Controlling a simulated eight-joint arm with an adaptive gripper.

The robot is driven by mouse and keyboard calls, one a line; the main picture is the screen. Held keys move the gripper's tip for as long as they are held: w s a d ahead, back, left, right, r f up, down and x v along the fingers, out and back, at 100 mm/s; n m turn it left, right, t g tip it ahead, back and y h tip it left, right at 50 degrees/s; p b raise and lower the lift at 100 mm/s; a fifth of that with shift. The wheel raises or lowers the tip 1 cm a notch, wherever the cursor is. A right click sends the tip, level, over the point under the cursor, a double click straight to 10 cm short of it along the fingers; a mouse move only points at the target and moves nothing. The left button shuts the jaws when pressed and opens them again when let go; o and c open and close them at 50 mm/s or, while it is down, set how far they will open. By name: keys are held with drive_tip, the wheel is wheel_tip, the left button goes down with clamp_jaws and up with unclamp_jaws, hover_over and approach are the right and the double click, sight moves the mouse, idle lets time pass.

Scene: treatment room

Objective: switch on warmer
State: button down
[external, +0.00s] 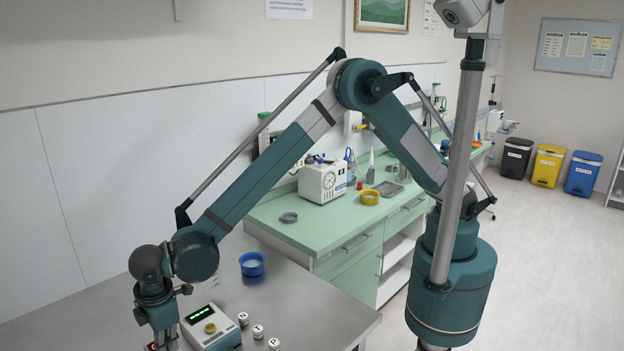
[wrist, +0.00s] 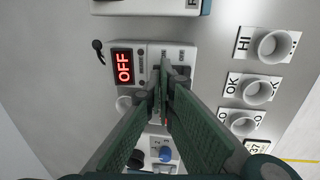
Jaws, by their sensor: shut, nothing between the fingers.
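In the wrist view a white device (wrist: 150,50) has a dark display (wrist: 123,66) that reads OFF in red; I take it to be the warmer. A dark switch-like part (wrist: 183,71) shows at its right side, just beyond my fingertips. My gripper (wrist: 165,82) is shut and empty, its green-padded fingers pointing at the device and covering its middle. I cannot tell whether the tips touch it. In the external view my gripper (external: 161,340) points down at the bottom edge, and the device is mostly hidden there, with a small red glow beside the fingers.
A white instrument (external: 210,327) with a green display and a yellow ring stands right of my gripper. Several small vials stand near it; holders marked HI (wrist: 271,46) and OK (wrist: 257,92) show in the wrist view. A blue bowl (external: 252,264) sits farther back.

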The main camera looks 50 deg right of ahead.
drive_tip(key=shift+f, duration=0.35)
drive_tip(key=shift+w+f+g+b, duration=0.35)
drive_tip(key=shift+f+g+b, duration=0.25)
drive_tip(key=shift+b, duration=0.05)
drive_tip(key=shift+s+r, duration=0.1)
drive_tip(key=shift+r, duration=0.05)
drive_tip(key=shift+s+r, duration=0.2)
drive_tip(key=shift+s, duration=0.5)
drive_tip(key=shift+r, duration=0.1)
